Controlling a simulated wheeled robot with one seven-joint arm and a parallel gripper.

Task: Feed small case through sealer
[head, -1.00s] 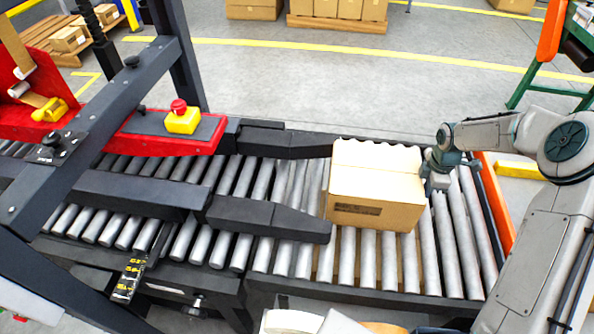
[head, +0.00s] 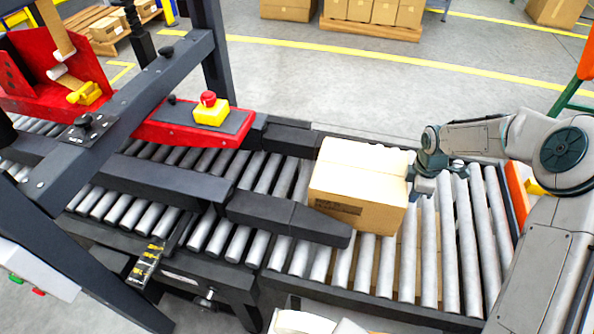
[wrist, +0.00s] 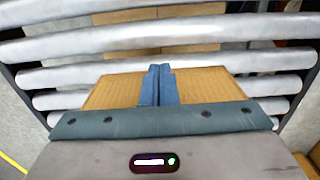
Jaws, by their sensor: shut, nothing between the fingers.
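A small cardboard case (head: 362,180) sits on the roller conveyor (head: 447,262), at the mouth between the sealer's dark side guides. Its left end is close to the near guide (head: 288,218). My gripper (head: 416,182) is at the case's right side, low near the rollers, and looks to be against that face. In the wrist view its blue fingers (wrist: 159,84) are shut together with nothing between them, with cardboard (wrist: 205,84) right ahead of them. The sealer (head: 190,130), with its red body and dark frame, stands to the left. The contact itself is partly hidden.
A red stop button (head: 208,98) on a yellow box tops the sealer's red arm. A dark crossbar spans the belt at left. Bare rollers lie right of the case.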

